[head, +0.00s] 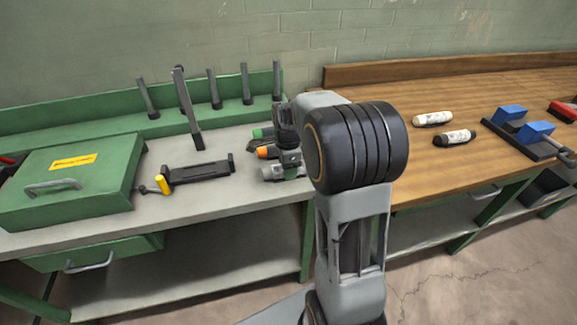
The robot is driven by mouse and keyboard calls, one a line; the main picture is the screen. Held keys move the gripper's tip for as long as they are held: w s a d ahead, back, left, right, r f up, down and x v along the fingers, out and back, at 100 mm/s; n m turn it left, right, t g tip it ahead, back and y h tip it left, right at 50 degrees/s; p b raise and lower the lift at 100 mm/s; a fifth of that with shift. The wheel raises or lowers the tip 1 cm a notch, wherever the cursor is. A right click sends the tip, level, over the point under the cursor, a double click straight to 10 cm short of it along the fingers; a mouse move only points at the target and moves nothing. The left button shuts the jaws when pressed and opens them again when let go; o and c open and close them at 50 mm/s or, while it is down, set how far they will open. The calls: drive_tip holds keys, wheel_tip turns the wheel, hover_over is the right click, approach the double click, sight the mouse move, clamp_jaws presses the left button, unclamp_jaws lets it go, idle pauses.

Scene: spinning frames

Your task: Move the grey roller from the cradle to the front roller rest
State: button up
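A light grey roller (282,171) lies on the left bench, just left of my arm; its right part is hidden by my arm. My gripper (289,158) points down at it, with its lower end over or touching it. My arm's large black joint hides part of the gripper, so I cannot tell whether its fingers are closed. A low black cradle-like holder (203,172) with upturned ends stands empty to the left, with a yellow-handled crank (163,184) at its left end. I cannot tell whether it is the cradle or the front roller rest.
Orange-ended (266,152) and green-ended (262,133) rollers lie just behind the grey one. Several grey upright bars (213,90) stand behind. A green case (72,183) is at left. The wooden bench (430,95) holds two bobbin-like pieces (432,118) and blue blocks (510,114).

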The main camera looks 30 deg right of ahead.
drive_tip(key=o, duration=0.5)
drive_tip(key=shift+c, duration=0.2)
wheel_tip(320, 180, up, 14)
drive_tip(key=p, duration=0.1)
drive_tip(key=shift+f, duration=0.1)
idle(0.5)
drive_tip(key=f+n, duration=0.1)
drive_tip(key=n, duration=0.1)
drive_tip(key=f+n, duration=0.1)
drive_tip(key=n, duration=0.1)
drive_tip(key=s+f+n, duration=0.1)
drive_tip(key=n, duration=0.1)
drive_tip(key=shift+a+n+p, duration=0.2)
drive_tip(key=shift+n+p, duration=0.1)
drive_tip(key=shift+n, duration=0.1)
drive_tip(key=s+a+r+n+t+p, duration=0.1)
drive_tip(key=s+a+n+p, duration=0.1)
drive_tip(key=s+a+n, duration=0.2)
drive_tip(key=s+a+r+n+t+p, duration=0.1)
drive_tip(key=s+a+n+t+p, duration=0.1)
drive_tip(key=s+a+n, duration=0.3)
drive_tip(key=s+n+p, duration=0.1)
drive_tip(key=s+n, duration=0.3)
drive_tip(key=s, duration=0.2)
drive_tip(key=shift+n+t, duration=0.3)
